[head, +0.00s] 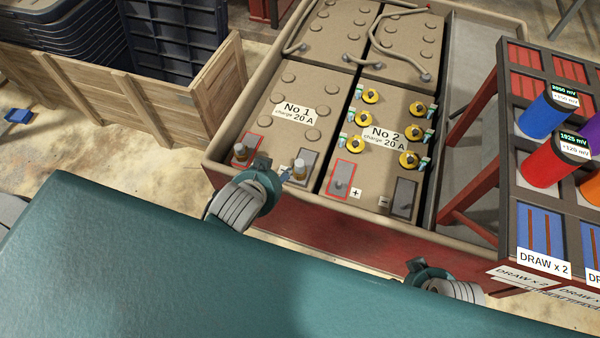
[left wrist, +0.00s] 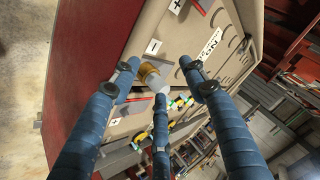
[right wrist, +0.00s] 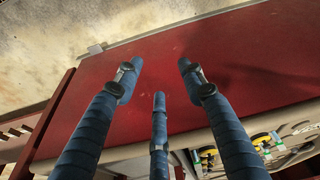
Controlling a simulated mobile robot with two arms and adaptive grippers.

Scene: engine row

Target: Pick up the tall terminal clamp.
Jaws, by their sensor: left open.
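I cannot tell for sure which is taller. My left gripper (head: 275,173) is open and empty just beside the right clamp, on its left side in the head view. In the left wrist view a brass clamp with a pale top (left wrist: 158,80) shows between the spread fingers (left wrist: 158,88), apparently untouched. My right gripper (head: 427,270) hangs low near the red front wall; its fingers (right wrist: 160,85) are apart and empty.
Battery No 2 (head: 390,160) carries several yellow caps with teal clips. The crate's rim (head: 340,212) runs in front. A rack with coloured cylinders (head: 548,158) stands at the right, a wooden crate (head: 150,100) at the left. A teal surface (head: 150,270) fills the foreground.

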